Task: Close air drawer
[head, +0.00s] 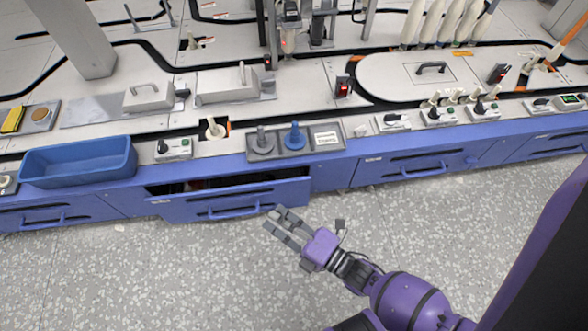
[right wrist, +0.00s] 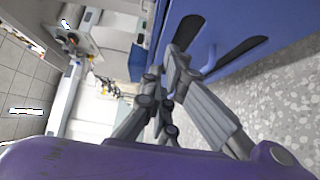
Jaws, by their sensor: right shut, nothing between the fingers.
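The air drawer (head: 235,202) is a blue drawer in the machine's front, pulled partly out, with a dark gap showing above its front panel. Its curved blue handle (head: 240,210) is on the front panel. My right gripper (head: 275,217) is at the right part of the drawer front, close to the right end of the handle; I cannot tell whether it touches. It is shut and empty. In the right wrist view its fingers (right wrist: 170,75) come together beside a blue panel (right wrist: 225,35) with dark recesses. My left gripper is in neither view.
A blue bin (head: 78,178) sits on the ledge at left. A grey tray (head: 325,146) with a grey and a blue bobbin stands above the drawer. Other drawers (head: 418,166) at right look shut. The speckled floor in front is clear.

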